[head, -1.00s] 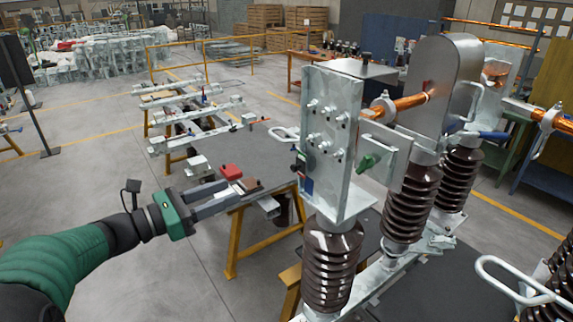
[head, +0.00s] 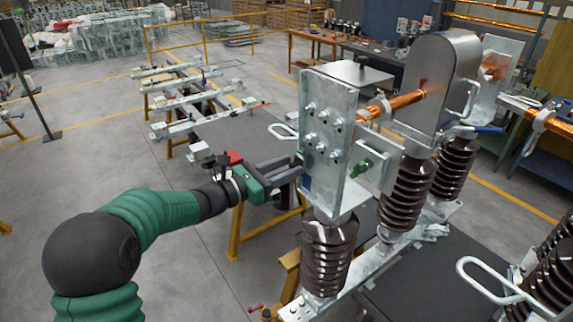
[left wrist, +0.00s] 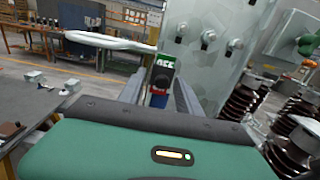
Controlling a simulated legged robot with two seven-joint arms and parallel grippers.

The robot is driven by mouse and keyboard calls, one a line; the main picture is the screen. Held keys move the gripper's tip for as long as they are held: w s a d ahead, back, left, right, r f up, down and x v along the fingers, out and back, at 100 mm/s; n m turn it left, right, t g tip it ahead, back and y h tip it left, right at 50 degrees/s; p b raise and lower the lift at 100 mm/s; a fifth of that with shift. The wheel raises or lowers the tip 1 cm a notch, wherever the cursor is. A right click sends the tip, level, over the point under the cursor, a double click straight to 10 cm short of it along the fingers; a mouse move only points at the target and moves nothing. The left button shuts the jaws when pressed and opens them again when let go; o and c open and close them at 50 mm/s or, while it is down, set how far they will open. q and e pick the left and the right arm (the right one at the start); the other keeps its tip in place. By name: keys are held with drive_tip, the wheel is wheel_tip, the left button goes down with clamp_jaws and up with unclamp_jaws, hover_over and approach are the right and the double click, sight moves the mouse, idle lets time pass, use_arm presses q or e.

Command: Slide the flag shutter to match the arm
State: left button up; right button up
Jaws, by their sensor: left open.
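The flag indicator with its shutter (left wrist: 162,77) is on the edge of the grey metal plate (left wrist: 210,45). My left gripper (head: 298,167) is open beside the plate. In the left wrist view its fingers (left wrist: 160,88) lie either side of the flag; contact cannot be told. The copper arm (head: 392,105) runs from behind the plate (head: 328,125) towards the grey housing (head: 437,85).
Brown ribbed insulators (head: 330,255) carry the plate and housing. A green handle (head: 363,167) sits right of the plate. A pale metal loop (left wrist: 105,40) sticks out left of the flag. A dark-topped bench (head: 235,138) with metal parts stands behind my left arm.

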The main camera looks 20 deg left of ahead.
use_arm(q)
drive_tip(key=shift+d, duration=0.15)
clamp_jaws()
idle(1.2)
